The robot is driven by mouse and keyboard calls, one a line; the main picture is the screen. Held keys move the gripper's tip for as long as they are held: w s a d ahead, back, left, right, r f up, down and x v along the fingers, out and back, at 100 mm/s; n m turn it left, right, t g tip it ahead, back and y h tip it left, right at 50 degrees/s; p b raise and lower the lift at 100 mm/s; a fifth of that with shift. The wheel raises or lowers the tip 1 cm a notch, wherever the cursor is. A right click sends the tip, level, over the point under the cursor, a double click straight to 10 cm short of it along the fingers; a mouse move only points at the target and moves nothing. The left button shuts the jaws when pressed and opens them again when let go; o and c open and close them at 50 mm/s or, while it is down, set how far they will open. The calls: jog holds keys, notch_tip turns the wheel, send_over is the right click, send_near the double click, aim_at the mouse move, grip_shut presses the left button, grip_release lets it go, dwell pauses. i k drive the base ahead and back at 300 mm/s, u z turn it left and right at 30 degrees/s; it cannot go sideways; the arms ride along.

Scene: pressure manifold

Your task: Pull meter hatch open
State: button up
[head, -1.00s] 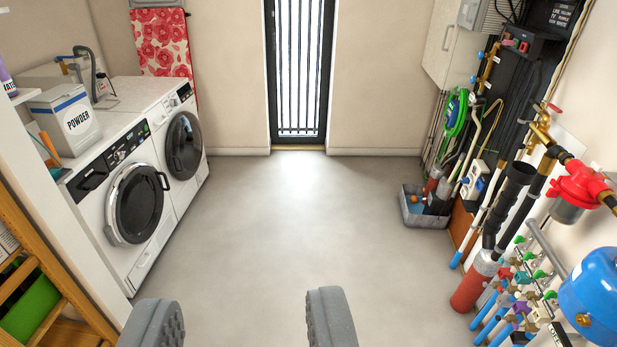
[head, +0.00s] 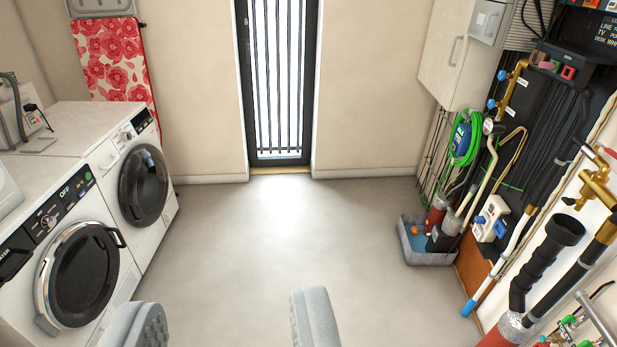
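A cream wall cabinet (head: 455,55) with a vertical bar handle (head: 457,51) hangs at the upper right of the head view, and its door looks shut. A small grey box (head: 489,22) with a light panel is beside it. No label shows which of these is the meter hatch. My gripper (head: 222,318) is at the bottom of the view, with its two grey fingers wide apart and nothing between them. It is well short of the cabinet, to its left and lower in the picture.
Two white washing machines (head: 75,275) line the left side. Pipes, a black hose (head: 540,265) and a grey tub (head: 425,243) crowd the right wall. A barred door (head: 280,85) is at the back. The middle floor (head: 255,240) is clear.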

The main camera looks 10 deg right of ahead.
aim_at(480, 21)
jog(key=z, duration=0.15)
jog(key=i, duration=1.25)
jog(key=z, duration=0.4)
jog(key=i, duration=1.3)
jog(key=z, duration=0.65)
jog(key=i, duration=1.35)
jog(key=z, duration=0.35)
